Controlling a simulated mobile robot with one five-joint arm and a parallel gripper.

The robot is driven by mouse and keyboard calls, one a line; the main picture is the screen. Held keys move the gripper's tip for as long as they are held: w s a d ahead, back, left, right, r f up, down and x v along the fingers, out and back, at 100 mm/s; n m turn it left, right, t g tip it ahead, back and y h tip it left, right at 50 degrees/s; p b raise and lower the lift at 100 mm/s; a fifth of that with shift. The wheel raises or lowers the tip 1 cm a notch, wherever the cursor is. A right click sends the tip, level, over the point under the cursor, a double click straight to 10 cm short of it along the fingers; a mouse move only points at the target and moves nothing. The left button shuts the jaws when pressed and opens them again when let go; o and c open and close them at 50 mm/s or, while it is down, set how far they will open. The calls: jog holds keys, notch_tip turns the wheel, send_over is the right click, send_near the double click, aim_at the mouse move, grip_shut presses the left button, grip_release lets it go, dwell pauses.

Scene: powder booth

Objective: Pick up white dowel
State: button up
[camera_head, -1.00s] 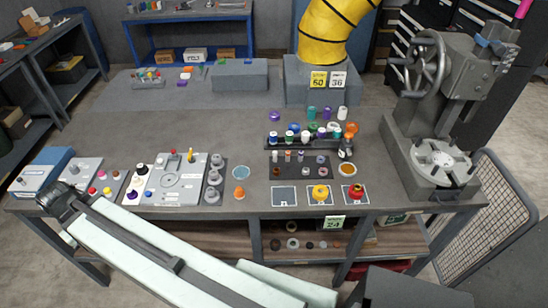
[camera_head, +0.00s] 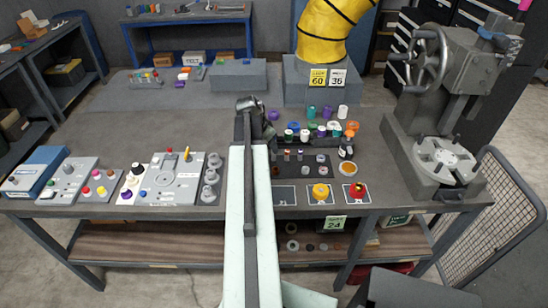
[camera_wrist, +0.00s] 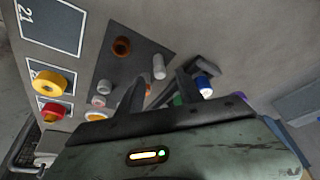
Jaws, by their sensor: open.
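A small white upright cylinder (camera_wrist: 159,66), which looks like the white dowel, stands on a dark plate (camera_wrist: 122,70) in the wrist view. My gripper (camera_wrist: 163,76) is open and empty. Its two fingers point toward the white cylinder, which appears just beyond and between the tips, apart from them. In the head view my gripper (camera_head: 251,108) is over the bench beside the dark plate (camera_head: 306,171), and my arm hides part of the bench there. A larger white cylinder (camera_head: 343,110) stands farther back.
A brown ring (camera_wrist: 121,46) and several small pieces share the plate. A blue-and-white capped piece (camera_wrist: 204,85) stands beside my right finger. A yellow knob (camera_head: 321,191) and a red knob (camera_head: 357,190) sit on front squares. A grey press (camera_head: 438,120) stands right.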

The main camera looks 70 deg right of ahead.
jog(key=b+x, duration=0.6)
jog(key=x, duration=0.1)
jog(key=shift+f, duration=0.35)
jog(key=shift+r, duration=0.2)
grip_shut()
